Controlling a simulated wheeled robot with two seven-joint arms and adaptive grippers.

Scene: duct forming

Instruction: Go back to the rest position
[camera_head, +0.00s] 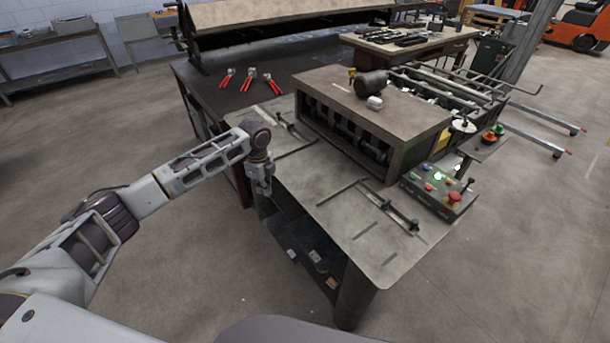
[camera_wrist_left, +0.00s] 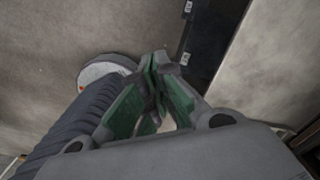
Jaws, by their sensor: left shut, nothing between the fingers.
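My left arm comes in from the left in the head view. My left gripper (camera_head: 264,187) points down beside the near left edge of the metal worktable (camera_head: 385,262). In the left wrist view the green-lined fingers of the left gripper (camera_wrist_left: 158,62) meet at their tips, with nothing held between them. Under the gripper there are grey floor and the table's dark side. My right gripper is in neither view.
A roll forming machine (camera_head: 420,150) stands on the worktable, with a control box (camera_head: 437,185) at its right. Red-handled pliers (camera_head: 248,80) lie on a dark bench behind. Open floor (camera_head: 170,260) lies left of the table. An orange forklift (camera_head: 577,28) is at the far right.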

